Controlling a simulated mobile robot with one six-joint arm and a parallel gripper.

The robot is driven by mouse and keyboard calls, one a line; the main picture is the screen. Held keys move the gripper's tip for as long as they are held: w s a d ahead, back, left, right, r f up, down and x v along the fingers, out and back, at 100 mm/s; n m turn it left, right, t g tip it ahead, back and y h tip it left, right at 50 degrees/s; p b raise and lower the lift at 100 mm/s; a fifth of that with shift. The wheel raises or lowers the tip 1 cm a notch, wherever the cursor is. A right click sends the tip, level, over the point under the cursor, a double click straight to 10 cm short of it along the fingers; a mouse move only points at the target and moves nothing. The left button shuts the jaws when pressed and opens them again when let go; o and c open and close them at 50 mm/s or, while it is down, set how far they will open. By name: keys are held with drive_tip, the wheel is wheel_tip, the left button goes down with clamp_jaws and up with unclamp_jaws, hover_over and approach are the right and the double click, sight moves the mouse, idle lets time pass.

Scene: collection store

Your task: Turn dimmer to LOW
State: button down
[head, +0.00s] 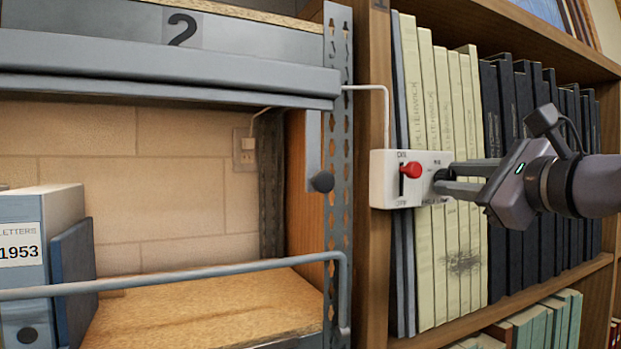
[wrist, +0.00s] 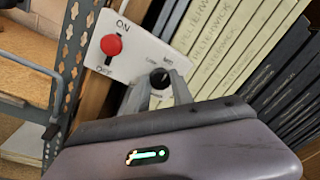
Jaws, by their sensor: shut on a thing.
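A white control box (head: 386,188) is fixed to the bookcase's wooden upright. It carries a red-knobbed switch (head: 411,170) beside ON and OFF marks, which also shows in the wrist view (wrist: 111,45). To its right is the black dimmer knob (wrist: 159,78), with small markings above it too blurred to read surely. My gripper (head: 447,179) reaches in from the right, its fingers shut on the dimmer knob. In the wrist view the fingers (wrist: 159,88) stand on either side of the knob. The knob's exact pointer setting is hard to tell.
A metal rack (head: 338,250) with a front rail (head: 200,279) stands at the left, holding binders (head: 40,230). Cream books (head: 440,270) and dark books (head: 520,250) stand close behind my gripper. A wall outlet (head: 245,149) is further back.

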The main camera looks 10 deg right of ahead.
drive_tip(key=shift+b, duration=0.3)
drive_tip(key=shift+f+n+t+y+b, duration=0.1)
drive_tip(key=shift+n+t+y+b, duration=0.15)
drive_tip(key=shift+n+b, duration=2.7)
drive_tip(key=shift+f+n+t+y+b, duration=0.15)
drive_tip(key=shift+n+y+b, duration=0.2)
drive_tip(key=shift+n+b, duration=2.55)
drive_tip(key=shift+r+n, duration=0.15)
drive_tip(key=shift+n, duration=0.3)
drive_tip(key=c, duration=1.2)
unclamp_jaws()
drive_tip(key=shift+o, duration=0.5)
drive_tip(key=shift+w, duration=0.15)
drive_tip(key=shift+d, duration=0.1)
